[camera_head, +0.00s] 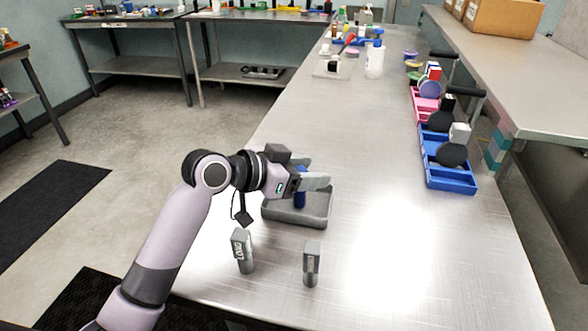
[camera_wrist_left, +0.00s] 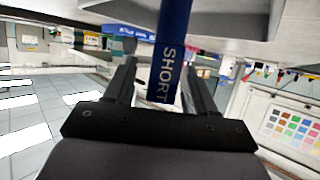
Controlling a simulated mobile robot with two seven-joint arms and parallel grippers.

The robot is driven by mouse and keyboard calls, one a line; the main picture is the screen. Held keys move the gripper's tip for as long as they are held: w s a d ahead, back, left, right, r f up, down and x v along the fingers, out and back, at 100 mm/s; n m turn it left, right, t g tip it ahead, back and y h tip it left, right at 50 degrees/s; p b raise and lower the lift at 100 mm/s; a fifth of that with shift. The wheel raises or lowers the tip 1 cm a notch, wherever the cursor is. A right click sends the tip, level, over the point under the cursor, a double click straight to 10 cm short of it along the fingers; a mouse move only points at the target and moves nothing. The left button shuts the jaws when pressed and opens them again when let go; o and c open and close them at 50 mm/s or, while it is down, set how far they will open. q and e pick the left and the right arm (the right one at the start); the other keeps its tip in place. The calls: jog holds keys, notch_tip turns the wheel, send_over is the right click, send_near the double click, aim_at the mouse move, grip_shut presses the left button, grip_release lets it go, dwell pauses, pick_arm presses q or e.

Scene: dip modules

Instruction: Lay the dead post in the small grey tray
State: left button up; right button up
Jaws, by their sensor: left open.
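A blue post (camera_head: 300,199) marked SHORT stands roughly upright at the small grey tray (camera_head: 297,219), its lower end over or on the tray floor; I cannot tell if it touches. My left gripper (camera_head: 318,172) is open, with its fingers on either side of the post. In the left wrist view the blue post (camera_wrist_left: 172,50) shows between the two fingers, with gaps beside it. A grey post (camera_head: 244,252) marked LONG and a second grey post (camera_head: 311,264) stand on the table in front of the tray. No visible mark says which post is dead. My right gripper is not in view.
Blue (camera_head: 449,181) and pink (camera_head: 424,106) bins with dark round parts line the table's right side. A white bottle (camera_head: 375,61) and small items stand at the far end. A shelf (camera_head: 500,70) overhangs the right. The table between tray and bins is clear.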

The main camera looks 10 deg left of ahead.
pick_arm(q)
jog(key=v, duration=1.2)
jog(key=shift+b, duration=0.35)
